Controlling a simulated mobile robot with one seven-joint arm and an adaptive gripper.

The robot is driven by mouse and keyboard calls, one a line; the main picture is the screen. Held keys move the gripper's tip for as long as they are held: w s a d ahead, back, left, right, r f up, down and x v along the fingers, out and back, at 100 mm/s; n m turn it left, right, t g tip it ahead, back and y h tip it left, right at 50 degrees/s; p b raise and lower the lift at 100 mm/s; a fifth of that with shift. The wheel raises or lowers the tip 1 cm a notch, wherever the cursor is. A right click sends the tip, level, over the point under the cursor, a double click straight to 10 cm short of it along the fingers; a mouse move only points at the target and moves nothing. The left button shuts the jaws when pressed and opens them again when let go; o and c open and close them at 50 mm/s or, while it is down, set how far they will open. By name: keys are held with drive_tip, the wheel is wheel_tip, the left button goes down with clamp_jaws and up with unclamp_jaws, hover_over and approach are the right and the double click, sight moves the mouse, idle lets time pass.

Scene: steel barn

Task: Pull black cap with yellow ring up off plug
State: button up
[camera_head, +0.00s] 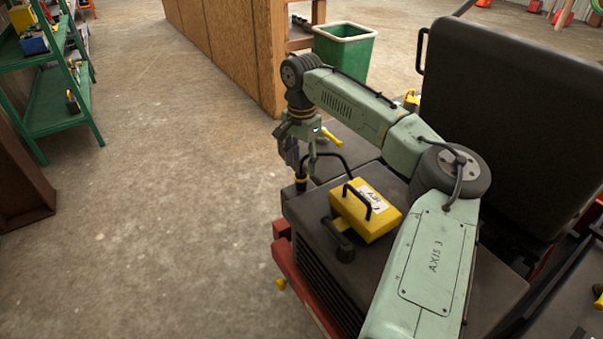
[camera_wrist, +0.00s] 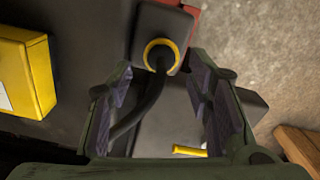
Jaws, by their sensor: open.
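The black cap with the yellow ring (camera_head: 301,184) is upright at the far left corner of the dark machine top (camera_head: 420,275). In the wrist view the cap (camera_wrist: 161,56) shows from above, its yellow ring around it, with a black cable curving from it toward the camera. The plug beneath is hidden. My gripper (camera_head: 302,160) is above the cap, pointing down. In the wrist view my gripper (camera_wrist: 160,72) has its two fingers apart, with the cable between them and the cap just past the fingertips. Nothing is held.
A yellow box with a black handle (camera_head: 372,218) stands on the machine top, near the cap. A small yellow-handled item (camera_head: 332,137) lies behind. A big black panel (camera_head: 510,125) stands at right, and a green bin (camera_head: 343,52) behind.

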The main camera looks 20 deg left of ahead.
sight(301, 173)
drive_tip(key=shift+f+p, duration=0.3)
drive_tip(key=shift+f, duration=2.5)
drive_tip(key=shift+c, duration=0.3)
clamp_jaws()
